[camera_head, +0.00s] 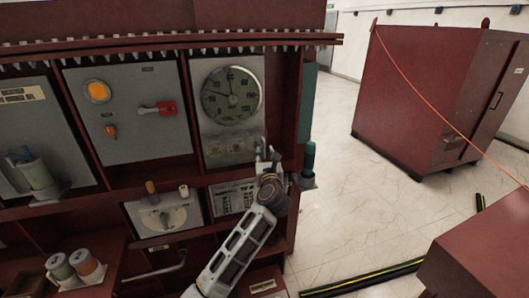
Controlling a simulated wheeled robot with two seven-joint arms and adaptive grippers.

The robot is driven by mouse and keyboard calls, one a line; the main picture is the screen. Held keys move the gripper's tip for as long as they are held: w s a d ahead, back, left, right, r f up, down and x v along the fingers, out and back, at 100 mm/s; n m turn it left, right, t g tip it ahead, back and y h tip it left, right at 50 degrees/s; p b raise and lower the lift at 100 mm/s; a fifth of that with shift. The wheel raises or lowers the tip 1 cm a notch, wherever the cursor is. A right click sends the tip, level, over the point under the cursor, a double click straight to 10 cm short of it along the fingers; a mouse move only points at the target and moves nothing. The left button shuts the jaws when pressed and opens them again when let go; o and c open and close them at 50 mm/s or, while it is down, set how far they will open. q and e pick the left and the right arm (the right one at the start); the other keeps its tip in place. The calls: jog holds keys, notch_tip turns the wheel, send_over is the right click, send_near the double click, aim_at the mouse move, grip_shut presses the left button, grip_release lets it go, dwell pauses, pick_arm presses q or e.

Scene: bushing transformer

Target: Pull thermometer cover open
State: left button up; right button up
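The thermometer (231,95) is a round dark dial in a grey upright panel (228,148), in the right bay of the dark red cabinet. The panel's front looks flush with its frame; I cannot make out a separate cover edge or a gap. My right gripper is not in view.
Left of the thermometer is a panel with a red switch handle (158,109). Below is a grey box with a knob (165,218). A large red cabinet (425,95) stands at the back right, with an orange line before it. Pale floor (350,215) lies free between them.

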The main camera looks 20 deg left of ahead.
pick_arm(q)
jog(key=shift+x, duration=1.3)
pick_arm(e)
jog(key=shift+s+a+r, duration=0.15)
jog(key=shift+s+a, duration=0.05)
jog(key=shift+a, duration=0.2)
pick_arm(q)
jog(key=shift+c, duration=0.8)
grip_shut()
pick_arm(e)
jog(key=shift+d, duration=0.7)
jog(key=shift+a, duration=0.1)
